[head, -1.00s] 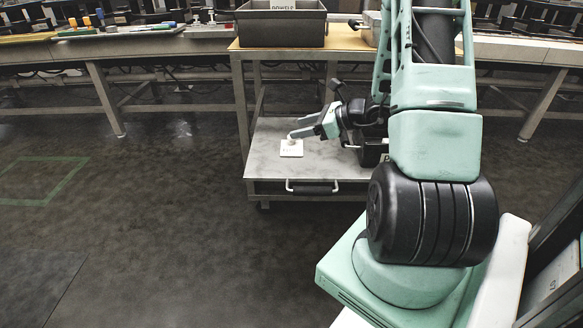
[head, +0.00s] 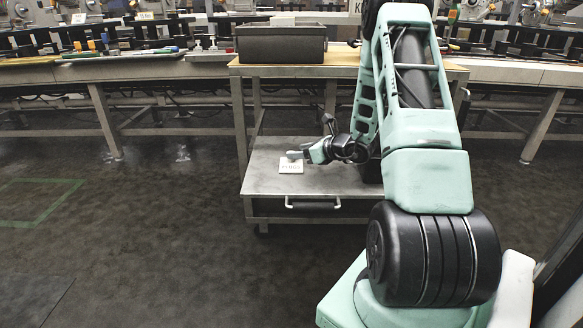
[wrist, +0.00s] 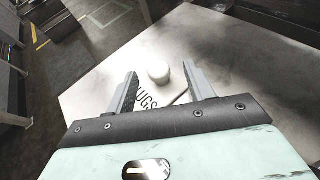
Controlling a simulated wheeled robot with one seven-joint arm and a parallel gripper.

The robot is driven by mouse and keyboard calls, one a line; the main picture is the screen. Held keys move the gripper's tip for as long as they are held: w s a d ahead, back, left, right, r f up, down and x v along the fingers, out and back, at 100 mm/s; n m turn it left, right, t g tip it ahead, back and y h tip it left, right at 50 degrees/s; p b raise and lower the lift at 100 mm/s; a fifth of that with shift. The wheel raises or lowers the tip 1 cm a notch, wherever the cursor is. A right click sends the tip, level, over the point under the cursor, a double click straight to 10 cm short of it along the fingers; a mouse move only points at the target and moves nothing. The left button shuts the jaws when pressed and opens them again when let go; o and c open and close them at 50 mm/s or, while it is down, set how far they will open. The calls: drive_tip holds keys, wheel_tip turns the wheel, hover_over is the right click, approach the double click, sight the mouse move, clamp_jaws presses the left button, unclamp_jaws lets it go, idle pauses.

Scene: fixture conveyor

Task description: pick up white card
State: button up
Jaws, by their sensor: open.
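The white card (head: 291,168) lies flat on the low metal shelf, with dark lettering on its front part. In the wrist view the card (wrist: 167,97) is partly hidden by my gripper's body, and the letters "UGS" show. A round white knob (wrist: 158,72) stands over the card, between my fingers. My gripper (wrist: 160,76) is open, one finger on each side of the knob, with gaps to both. In the head view my gripper (head: 291,155) reaches in from the right, just above the card's back edge.
The low shelf (head: 265,181) has a front handle (head: 312,204) and bare surface around the card. A dark bin (head: 282,45) sits on the higher table (head: 345,61) behind. Long benches run along the back. The floor at left is clear.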

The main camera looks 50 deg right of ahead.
sight(291, 161)
drive_tip(key=b+x, duration=0.2)
drive_tip(key=x, duration=0.3)
drive_tip(key=shift+w+a+f, duration=0.2)
drive_tip(key=shift+f, duration=0.1)
clamp_jaws()
